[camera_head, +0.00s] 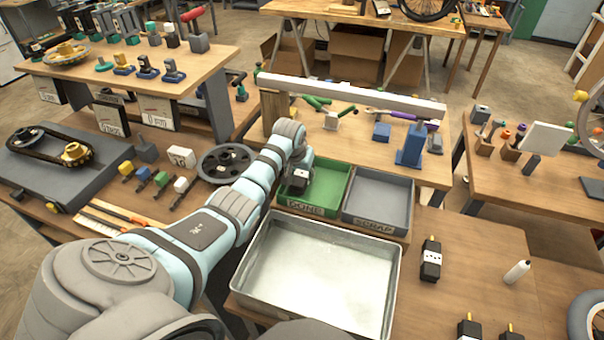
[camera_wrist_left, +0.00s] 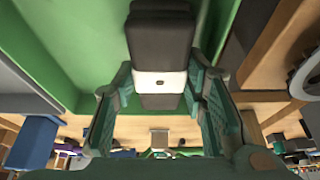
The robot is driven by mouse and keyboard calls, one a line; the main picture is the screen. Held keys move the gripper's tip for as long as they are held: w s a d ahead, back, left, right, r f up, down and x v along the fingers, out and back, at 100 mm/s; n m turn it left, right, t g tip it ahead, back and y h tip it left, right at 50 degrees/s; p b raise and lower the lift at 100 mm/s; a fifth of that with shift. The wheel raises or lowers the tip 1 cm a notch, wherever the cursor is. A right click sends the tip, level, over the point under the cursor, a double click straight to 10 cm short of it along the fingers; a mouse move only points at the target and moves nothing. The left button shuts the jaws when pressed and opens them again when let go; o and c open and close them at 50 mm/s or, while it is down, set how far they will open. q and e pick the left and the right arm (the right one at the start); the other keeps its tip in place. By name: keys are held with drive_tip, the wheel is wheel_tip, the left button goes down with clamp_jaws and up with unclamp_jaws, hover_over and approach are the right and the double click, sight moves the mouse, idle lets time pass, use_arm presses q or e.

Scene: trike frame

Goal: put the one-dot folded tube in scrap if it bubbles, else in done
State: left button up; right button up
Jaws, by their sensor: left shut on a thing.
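The one-dot folded tube is black with a white band that bears a single dark dot in the left wrist view (camera_wrist_left: 160,35). In the head view its dark end (camera_head: 296,187) shows over the green tray labelled DONE (camera_head: 340,196). My left gripper (camera_head: 303,160) is shut on the tube, with a finger on each side of it in the left wrist view. I cannot tell whether the tube touches the tray floor. The grey tray labelled SCRAP (camera_head: 388,190) is beside it on the right and looks empty. My right gripper is not in view.
A wide metal tank (camera_head: 318,275) with pale water stands in front of the trays. A long pale beam (camera_head: 350,95) crosses behind the trays.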

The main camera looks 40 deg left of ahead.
use_arm(q)
drive_tip(key=shift+f+b, duration=0.3)
drive_tip(key=shift+f, duration=0.25)
drive_tip(key=o, duration=1.4)
drive_tip(key=shift+w, duration=0.1)
drive_tip(key=shift+o, duration=0.2)
drive_tip(key=shift+r, duration=0.1)
drive_tip(key=shift+r, duration=0.35)
drive_tip(key=v, duration=1.1)
drive_tip(key=shift+d, duration=0.3)
drive_tip(key=shift+r, duration=0.15)
